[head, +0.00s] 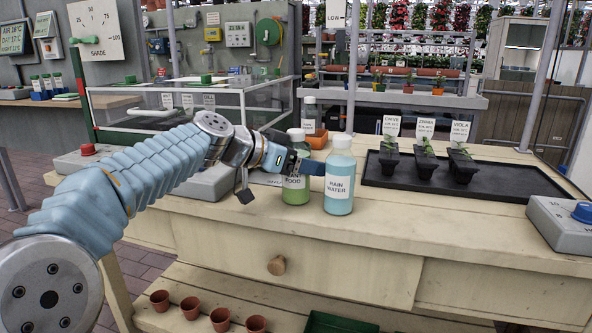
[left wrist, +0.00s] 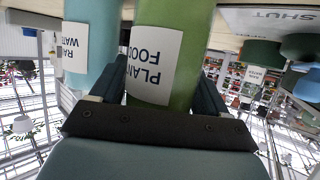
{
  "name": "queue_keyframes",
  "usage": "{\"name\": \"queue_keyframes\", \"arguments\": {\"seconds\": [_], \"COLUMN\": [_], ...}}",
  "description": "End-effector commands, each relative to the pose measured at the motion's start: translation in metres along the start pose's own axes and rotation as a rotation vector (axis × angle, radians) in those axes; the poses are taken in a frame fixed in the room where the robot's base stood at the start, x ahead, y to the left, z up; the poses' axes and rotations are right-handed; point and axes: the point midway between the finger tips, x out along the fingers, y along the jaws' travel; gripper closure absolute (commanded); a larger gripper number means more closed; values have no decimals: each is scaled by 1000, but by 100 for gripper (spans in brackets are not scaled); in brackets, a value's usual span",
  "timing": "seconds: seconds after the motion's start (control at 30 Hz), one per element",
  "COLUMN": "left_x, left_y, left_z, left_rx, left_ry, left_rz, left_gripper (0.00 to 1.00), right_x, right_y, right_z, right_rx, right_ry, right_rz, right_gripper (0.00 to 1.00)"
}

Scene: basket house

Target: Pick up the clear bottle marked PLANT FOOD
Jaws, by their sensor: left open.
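The clear bottle marked PLANT FOOD (head: 296,192) holds green liquid, has a white cap, and stands upright on the wooden bench. Its label is partly covered by my left gripper in the head view. My left gripper (head: 312,168) is open at the bottle, with one finger reaching toward the RAIN WATER bottle. In the left wrist view the PLANT FOOD bottle (left wrist: 180,50) stands between the two open fingers of the left gripper (left wrist: 165,90). I cannot tell whether either finger touches it. My right gripper is not in view.
The blue RAIN WATER bottle (head: 339,188) stands close on the right, also in the left wrist view (left wrist: 93,45). A black tray (head: 500,188) with three labelled seedling pots lies to the right. A grey box with a blue knob (head: 565,220) sits at the right edge. The front bench top is clear.

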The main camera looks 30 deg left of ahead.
Motion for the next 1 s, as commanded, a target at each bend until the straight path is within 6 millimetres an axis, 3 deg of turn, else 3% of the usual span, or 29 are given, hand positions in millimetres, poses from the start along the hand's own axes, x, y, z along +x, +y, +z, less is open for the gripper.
{"name": "queue_keyframes", "arguments": {"seconds": [0.17,0.5,0.8,1.0], "left_x": [0,0,-2,-10], "left_y": [0,0,0,1], "left_z": [0,0,-4,-24], "left_rx": [1,1,2,4], "left_ry": [0,0,3,5], "left_rz": [0,0,0,0], "left_gripper": [25,75,76,76], "right_x": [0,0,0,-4], "right_y": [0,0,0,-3], "right_z": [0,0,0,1], "right_rx": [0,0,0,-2], "right_ry": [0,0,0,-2], "right_rz": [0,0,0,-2], "right_gripper": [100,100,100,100]}}
